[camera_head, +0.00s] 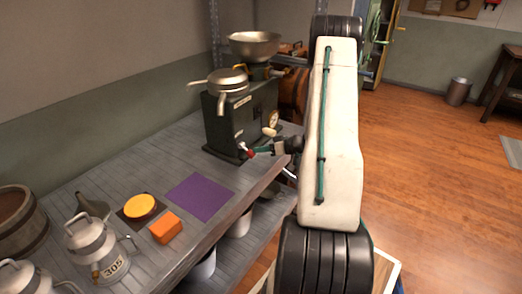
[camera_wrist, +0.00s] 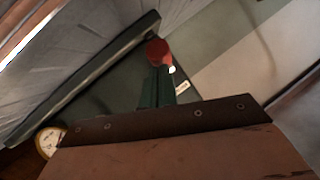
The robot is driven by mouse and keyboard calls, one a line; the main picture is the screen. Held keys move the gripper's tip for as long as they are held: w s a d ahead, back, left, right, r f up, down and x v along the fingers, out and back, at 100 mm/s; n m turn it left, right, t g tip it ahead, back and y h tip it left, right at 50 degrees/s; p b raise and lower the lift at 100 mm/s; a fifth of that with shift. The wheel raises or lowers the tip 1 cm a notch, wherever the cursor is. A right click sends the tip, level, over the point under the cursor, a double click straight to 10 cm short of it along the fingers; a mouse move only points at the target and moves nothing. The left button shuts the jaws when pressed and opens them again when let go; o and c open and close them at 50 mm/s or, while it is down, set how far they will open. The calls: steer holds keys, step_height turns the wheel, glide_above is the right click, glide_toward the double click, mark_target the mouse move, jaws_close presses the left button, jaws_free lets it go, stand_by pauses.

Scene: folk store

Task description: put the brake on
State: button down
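The dark green machine (camera_head: 240,118) stands on the grey bench with a metal bowl on top. A small red knob (camera_head: 250,153) shows low on its near side, by the machine's base. The knob also shows in the wrist view (camera_wrist: 157,51). My gripper (camera_head: 258,151) reaches in from the right, with its green fingertips right at the knob. In the wrist view my gripper's green fingers (camera_wrist: 157,72) lie close together, pointing at the knob. I cannot tell whether they grip it or only touch it. The lever behind the knob is mostly hidden.
A round gauge (camera_head: 272,119) sits on the machine's side and shows in the wrist view (camera_wrist: 48,142). A purple mat (camera_head: 200,197), an orange block (camera_head: 166,228), a yellow disc (camera_head: 140,206) and metal cans (camera_head: 97,245) are on the bench. Open wooden floor lies to the right.

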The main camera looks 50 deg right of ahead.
steer(key=w+r+v, duration=0.1)
steer(key=v, duration=1.2)
steer(key=shift+d+r, duration=0.25)
steer(key=shift+d, duration=0.2)
steer(key=s+a+r+g+h, duration=0.2)
steer(key=s+a+r+g, duration=0.2)
steer(key=a+r, duration=0.4)
steer(key=s+a+r+g+h, duration=0.2)
steer(key=s+a+r+g, duration=0.2)
steer(key=a, duration=1.8)
steer(key=s+a+r+g+h, duration=0.2)
steer(key=s+a+r, duration=0.5)
steer(key=a+r, duration=0.5)
steer(key=a+g, duration=0.1)
steer(key=a, duration=0.2)
steer(key=shift+s+g, duration=0.4)
